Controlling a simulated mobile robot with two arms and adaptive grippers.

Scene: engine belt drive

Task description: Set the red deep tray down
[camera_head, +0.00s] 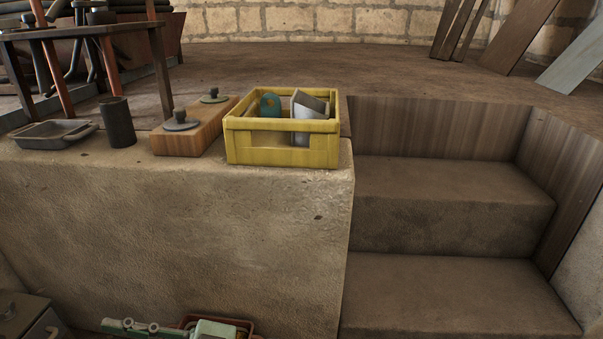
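A reddish tray (246,323) shows at the bottom edge of the picture, in front of the stone ledge. Only its far rim and part of its inside are in view; its lower part is cut off. A pale green metal piece (150,327) with round knobs lies across its left side and reaches into it. I cannot tell whether the tray is held or resting on something. Neither of my grippers can be made out in the picture.
On the stone ledge (200,215) stand a grey metal pan (55,134), a dark cylinder (117,122), a wooden block with knobbed discs (195,127) and a yellow crate (282,157) holding parts. Steps (455,200) lie right. A grey box (30,318) is at lower left.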

